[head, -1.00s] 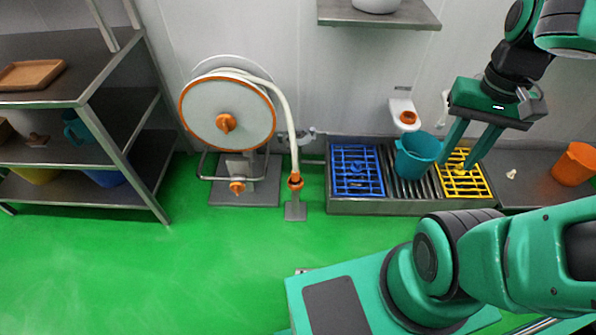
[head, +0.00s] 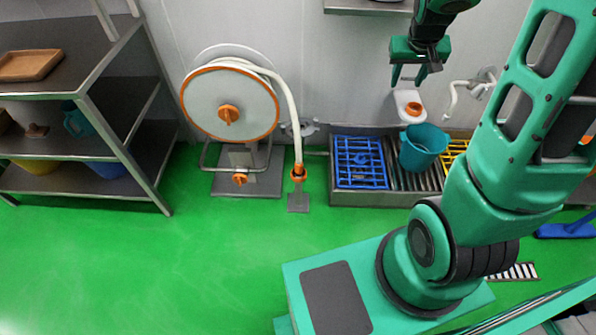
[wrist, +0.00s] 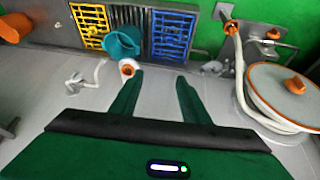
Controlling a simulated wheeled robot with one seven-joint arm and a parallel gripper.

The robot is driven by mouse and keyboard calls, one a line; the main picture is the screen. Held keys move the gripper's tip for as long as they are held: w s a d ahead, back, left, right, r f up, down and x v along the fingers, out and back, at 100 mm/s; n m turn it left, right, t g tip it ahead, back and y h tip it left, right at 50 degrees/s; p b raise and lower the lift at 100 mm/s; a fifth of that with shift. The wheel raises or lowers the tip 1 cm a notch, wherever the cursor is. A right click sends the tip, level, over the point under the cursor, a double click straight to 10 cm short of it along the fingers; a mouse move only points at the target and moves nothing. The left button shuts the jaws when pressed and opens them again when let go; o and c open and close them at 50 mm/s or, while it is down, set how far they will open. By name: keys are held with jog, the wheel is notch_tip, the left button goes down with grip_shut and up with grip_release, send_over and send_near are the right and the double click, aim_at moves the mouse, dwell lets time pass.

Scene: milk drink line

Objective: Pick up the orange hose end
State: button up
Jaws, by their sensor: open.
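In the wrist view the hose end (wrist: 231,27) is at the upper right, beyond the fingers. My gripper (head: 408,88) is open and empty, high in front of the wall, to the right of the hose and above it. In the wrist view my gripper (wrist: 160,80) shows both fingers apart with nothing between them.
A teal bucket (head: 422,148) stands on the drain between a blue grate (head: 360,163) and a yellow grate (head: 452,155). A white dispenser (head: 408,104) is on the wall below my gripper. A shelf rack (head: 140,160) stands left. The green floor in front is clear.

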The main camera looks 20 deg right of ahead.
jog(key=w+a+f+n+t, duration=0.1)
jog(key=w+f+t, duration=0.1)
jog(key=w+f, duration=0.5)
jog(key=w+a+f+n+t, duration=0.1)
jog(key=w+f, duration=0.3)
jog(key=w, duration=0.7)
jog(key=w+a+f+n+t, duration=0.1)
jog(key=w+a+f+t, duration=0.1)
jog(key=w+a+f, duration=0.4)
jog(key=n+t+y, duration=0.2)
jog(key=t+y, duration=0.1)
jog(key=t, duration=0.3)
send_over(298, 159)
jog(key=w+d, duration=0.6)
notch_tip(298, 159, down, 24)
jog(key=s+a+f+t, duration=0.1)
jog(key=s+f, duration=0.2)
jog(key=s, duration=0.1)
jog(key=s+a+f+t, duration=0.1)
jog(key=s+a+f, duration=0.1)
jog(key=s+f, duration=0.2)
jog(key=s+a+f+t+y, duration=0.1)
jog(key=s+a+f, duration=0.1)
jog(key=s+f, duration=0.2)
jog(key=shift+s, duration=0.4)
jog(key=w, duration=0.7)
jog(key=w+a, duration=0.1)
jog(key=w, duration=0.2)
jog(key=shift+w+f, duration=0.2)
jog(key=shift+f, duration=0.1)
